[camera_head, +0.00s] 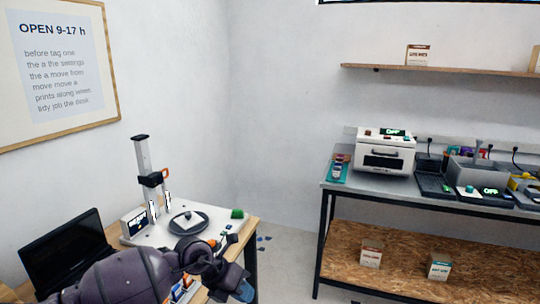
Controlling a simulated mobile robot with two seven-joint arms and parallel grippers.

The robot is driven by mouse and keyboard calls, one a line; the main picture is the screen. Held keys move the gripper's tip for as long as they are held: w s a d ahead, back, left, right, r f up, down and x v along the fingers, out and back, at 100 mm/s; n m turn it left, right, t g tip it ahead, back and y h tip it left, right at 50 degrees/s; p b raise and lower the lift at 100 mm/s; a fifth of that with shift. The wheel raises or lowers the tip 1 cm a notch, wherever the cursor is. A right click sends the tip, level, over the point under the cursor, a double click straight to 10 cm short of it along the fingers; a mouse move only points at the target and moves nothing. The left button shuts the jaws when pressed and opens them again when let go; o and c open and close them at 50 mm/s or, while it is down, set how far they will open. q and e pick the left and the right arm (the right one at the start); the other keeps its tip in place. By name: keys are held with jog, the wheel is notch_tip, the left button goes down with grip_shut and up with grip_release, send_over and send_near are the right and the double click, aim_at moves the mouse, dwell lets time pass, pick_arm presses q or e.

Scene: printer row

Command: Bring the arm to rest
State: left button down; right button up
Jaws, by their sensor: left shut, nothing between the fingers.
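My left arm (120,279) comes in low at the left, in front of the near table. My left gripper (238,287) is at the bottom of the view, by the right front corner of that table. It points down, is shut and holds nothing that I can see. My right gripper is not in view.
The near table (249,231) bears a black laptop (62,248) and a white machine with an upright column (144,160) and a dark round plate (204,218). Small items lie close to my gripper. A bench (332,181) with a white oven-like box (385,155) stands right, beyond open floor.

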pick_arm(q)
jog(key=d+r+n+t+h, duration=0.2)
jog(key=r+n+t+h, duration=0.25)
jog(key=r, duration=0.25)
jog(key=d+r+n+t+h, duration=0.3)
jog(key=r+n+t+h, duration=0.1)
jog(key=r+n+h, duration=0.2)
jog(key=s+a+f+n+t+y, duration=0.35)
jog(key=a+f+n+y, duration=0.45)
jog(key=n, duration=0.4)
jog(key=s+a+f+n+t+y, duration=0.2)
jog(key=s+a+f+n+y, duration=0.4)
jog(key=a+f+n, duration=0.45)
jog(key=s+a+f+n+g+y, duration=0.2)
jog(key=s+f, duration=0.4)
jog(key=s, duration=0.3)
jog(key=s+a+f+n+g+y, duration=0.1)
jog(key=s+a+f+n, duration=0.4)
jog(key=s, duration=0.5)
jog(key=shift+a+f+g+y, duration=0.4)
jog(key=shift+a+f+y, duration=0.15)
jog(key=shift+y, duration=0.2)
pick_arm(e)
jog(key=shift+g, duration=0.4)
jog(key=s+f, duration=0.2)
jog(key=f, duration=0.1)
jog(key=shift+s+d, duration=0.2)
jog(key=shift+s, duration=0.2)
